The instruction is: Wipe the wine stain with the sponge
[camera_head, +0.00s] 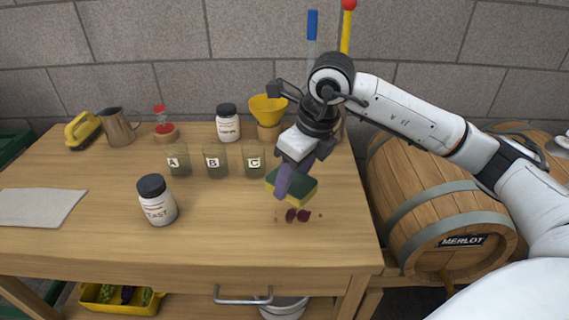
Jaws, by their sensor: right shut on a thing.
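A small dark red wine stain (297,215) with a few droplets beside it lies on the wooden table (240,240), near the right end. The sponge (301,189) is yellow below and dark green on top. It is just behind the stain, and I cannot tell whether it touches the table. My right gripper (287,184) points down from above and is shut on the sponge, hiding part of its left side. My left gripper is not in view.
Jars A, B and C (215,161) stand left of the sponge. A yeast jar (157,203), a white jar (228,124), a yellow funnel (268,107), a metal jug (117,128), a brush (82,131) and a cloth (40,206) are also on the table.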

